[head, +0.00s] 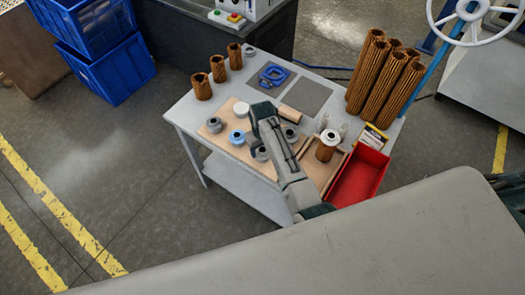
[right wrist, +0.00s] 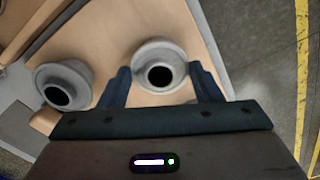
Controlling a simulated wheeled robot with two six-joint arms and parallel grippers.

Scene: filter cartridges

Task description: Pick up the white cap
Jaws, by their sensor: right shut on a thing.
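My right gripper (head: 258,146) points down over the front of the wooden board. In the right wrist view its two fingers (right wrist: 163,88) are closed on either side of a light grey flanged cap (right wrist: 160,68) with a dark hole. The same grey cap shows below the gripper in the head view (head: 261,154); I cannot tell whether it touches the board. A plain white cap (head: 241,109) stands at the board's back left, apart from the gripper. A blue cap (head: 237,137) and another grey cap (head: 214,124) are to the left. My left gripper is not in view.
Another grey cap (right wrist: 63,85) is close beside the held one. A capped cartridge (head: 328,148) and a red bin (head: 360,177) stand at the right. Tall brown cartridges (head: 383,80) fill the back right corner. A blue part (head: 272,75) lies on a dark mat.

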